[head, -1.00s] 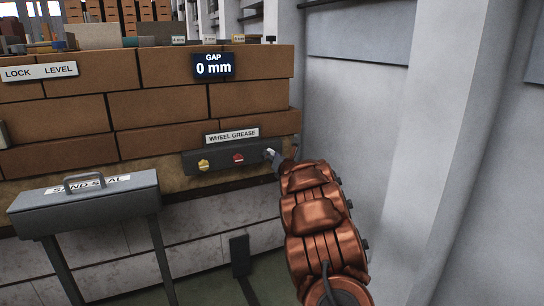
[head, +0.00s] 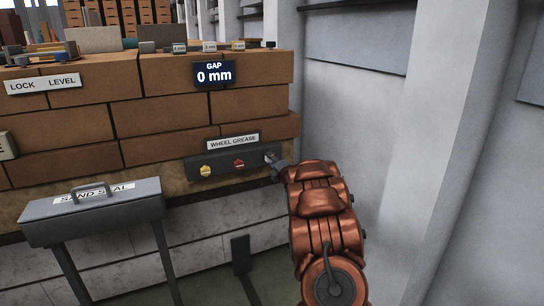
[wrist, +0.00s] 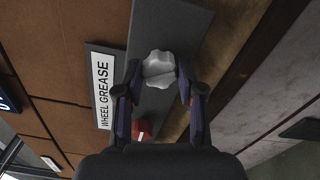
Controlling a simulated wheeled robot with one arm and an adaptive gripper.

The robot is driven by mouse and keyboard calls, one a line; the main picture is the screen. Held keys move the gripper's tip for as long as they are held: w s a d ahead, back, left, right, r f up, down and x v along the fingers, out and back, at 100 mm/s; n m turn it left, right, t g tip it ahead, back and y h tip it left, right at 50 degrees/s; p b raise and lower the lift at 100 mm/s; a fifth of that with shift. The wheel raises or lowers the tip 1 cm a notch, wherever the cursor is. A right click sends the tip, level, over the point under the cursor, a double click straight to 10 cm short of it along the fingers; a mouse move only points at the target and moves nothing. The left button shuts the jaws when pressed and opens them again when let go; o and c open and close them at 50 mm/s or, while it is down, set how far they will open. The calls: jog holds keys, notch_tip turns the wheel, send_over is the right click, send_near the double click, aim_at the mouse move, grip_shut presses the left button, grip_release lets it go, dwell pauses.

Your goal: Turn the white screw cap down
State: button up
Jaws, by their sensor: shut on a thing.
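The white screw cap (wrist: 158,68) sits on the dark grey block in the wrist view, with a lobed, knob-like outline. My gripper (wrist: 157,84) has one finger on each side of it and is shut on it. In the head view my gripper (head: 275,164) is at the right end of the dark block (head: 216,168), below the label "WHEEL GREASE" (head: 233,141). There the cap is mostly hidden by my gripper. A red cap (head: 239,163) and a yellow cap (head: 206,171) sit to its left on the same block.
A grey lidded box (head: 92,211) with a handle stands on legs at the lower left. A display (head: 214,73) on the brick wall reads "GAP 0 mm". A pale wall (head: 372,120) rises close on the right. Small labelled items line the ledge above.

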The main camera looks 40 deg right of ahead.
jog(key=m+p, duration=1.9)
jog(key=m, duration=0.4)
jog(key=shift+f+m, duration=0.15)
jog(key=shift+m, duration=0.15)
jog(key=shift+a, duration=0.1)
jog(key=o, duration=1.1)
jog(key=shift+o, duration=0.2)
jog(key=shift+s, duration=0.1)
